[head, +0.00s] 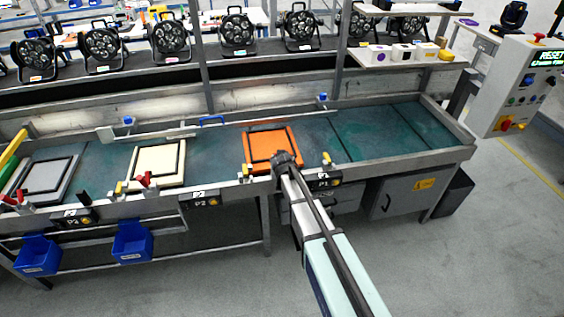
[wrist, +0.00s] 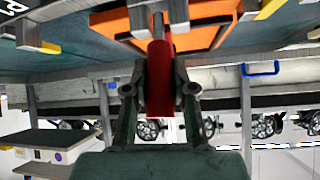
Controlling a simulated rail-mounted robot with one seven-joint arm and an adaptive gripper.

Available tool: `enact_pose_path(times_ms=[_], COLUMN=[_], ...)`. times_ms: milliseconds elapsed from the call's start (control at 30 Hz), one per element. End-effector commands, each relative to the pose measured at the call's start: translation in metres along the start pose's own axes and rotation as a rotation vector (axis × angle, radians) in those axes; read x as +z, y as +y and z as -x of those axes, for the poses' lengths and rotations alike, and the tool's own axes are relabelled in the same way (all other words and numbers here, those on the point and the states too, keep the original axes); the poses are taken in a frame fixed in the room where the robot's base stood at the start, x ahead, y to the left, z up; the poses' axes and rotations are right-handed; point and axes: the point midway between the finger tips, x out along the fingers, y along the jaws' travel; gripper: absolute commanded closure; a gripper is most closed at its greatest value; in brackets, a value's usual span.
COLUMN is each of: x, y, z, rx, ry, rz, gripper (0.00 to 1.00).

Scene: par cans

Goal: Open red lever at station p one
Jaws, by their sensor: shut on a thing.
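The red lever (wrist: 160,80) of station P1 stands between the two fingers of my gripper (wrist: 159,90) in the wrist view, which appears upside down. The fingers are shut on it from both sides. In the head view my gripper (head: 285,158) is at the front rail, at the near edge of the orange plate (head: 262,141), left of the black P1 label (head: 323,182). The lever is hidden behind my gripper there. The orange plate also shows in the wrist view (wrist: 108,22). How far the lever is turned cannot be told.
Yellow tabs (head: 327,158) stand along the front rail. Station P2 has a cream plate (head: 155,163) and a red lever (head: 143,180). Blue bins (head: 132,242) hang below. Par cans (head: 236,35) line the back shelf. A control box (head: 522,85) stands at right.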

Motion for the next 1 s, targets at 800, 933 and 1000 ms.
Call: enact_pose_path(times_ms=[800,933,1000], x=[0.000,0.002,0.001], y=[0.001,0.001,0.001], z=[0.018,0.041,0.055], rx=[0.000,-0.001,0.000], ry=[0.002,0.002,0.002], rz=[0.000,0.000,0.000], gripper=[0.49,0.49,0.49])
